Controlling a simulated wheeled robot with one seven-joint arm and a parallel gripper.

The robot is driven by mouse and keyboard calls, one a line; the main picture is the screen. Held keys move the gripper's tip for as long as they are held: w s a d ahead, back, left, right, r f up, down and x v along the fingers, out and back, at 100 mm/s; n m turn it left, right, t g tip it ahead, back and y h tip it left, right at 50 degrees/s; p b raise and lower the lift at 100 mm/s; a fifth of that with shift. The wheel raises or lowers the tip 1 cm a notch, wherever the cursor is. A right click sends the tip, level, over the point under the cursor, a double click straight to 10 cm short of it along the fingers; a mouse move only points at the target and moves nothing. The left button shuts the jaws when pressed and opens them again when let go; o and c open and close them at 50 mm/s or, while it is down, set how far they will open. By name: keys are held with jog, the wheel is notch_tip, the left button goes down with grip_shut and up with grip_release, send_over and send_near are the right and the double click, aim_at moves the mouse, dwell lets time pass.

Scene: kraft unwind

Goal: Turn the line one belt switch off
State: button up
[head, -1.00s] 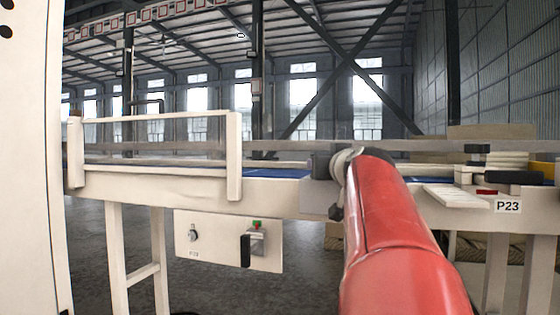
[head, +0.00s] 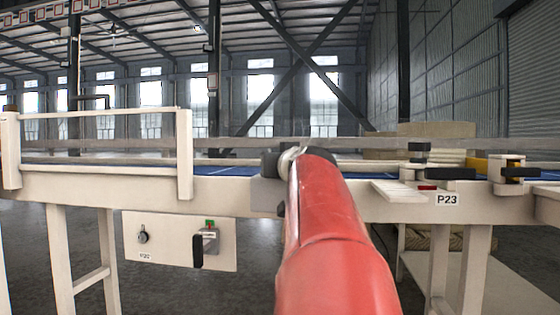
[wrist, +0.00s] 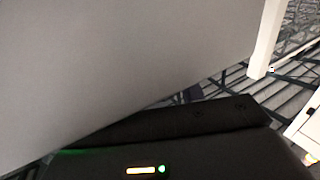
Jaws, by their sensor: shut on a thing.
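A pale switch panel (head: 180,254) hangs under the conveyor at left centre in the head view. It carries a small round knob (head: 142,237) at left and a lever switch with a black handle (head: 198,251) at right. The black handle hangs down. A green and red marker (head: 210,224) sits above it. The small label under the knob is hard to read. My gripper (wrist: 180,125) shows as a black body in the wrist view, shut on a flat grey thing (wrist: 110,70) that hides much of that view. My red arm reaches to the conveyor edge, right of the panel and apart from it.
The pale conveyor frame (head: 100,188) with a blue belt runs across the view. A guard rail (head: 105,112) stands over its left part. A P23 label (head: 447,199) and dark clamp-like parts (head: 512,172) are at right. Bare floor shows below the panel.

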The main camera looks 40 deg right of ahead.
jog(key=shift+r+m+g+h+p, duration=0.15)
jog(key=shift+m+g+h+p, duration=0.45)
jog(key=shift+h+p, duration=0.65)
jog(key=shift+s+m+g+h+p, duration=0.1)
jog(key=shift+m+g+h+p, duration=0.35)
jog(key=shift+p, duration=0.55)
jog(key=shift+d+m, duration=0.1)
jog(key=shift+m, duration=0.15)
jog(key=shift+m+g+h+p, duration=0.9)
jog(key=shift+m+g+h, duration=0.1)
jog(key=shift+g+h, duration=0.2)
jog(key=shift+f+m+g+h, duration=0.2)
jog(key=shift+m+g+h, duration=0.5)
jog(key=shift+g, duration=0.15)
jog(key=m+g+h, duration=0.2)
jog(key=m+g, duration=0.1)
jog(key=g, duration=0.1)
jog(key=shift+c, duration=0.2)
jog(key=shift+o, duration=0.2)
jog(key=shift+m+g+h, duration=0.25)
jog(key=shift+m+g, duration=0.9)
jog(key=shift+g, duration=0.65)
jog(key=shift+m+g+h, duration=0.25)
jog(key=shift+m+g, duration=0.9)
jog(key=shift+g, duration=0.65)
jog(key=shift+c, duration=0.2)
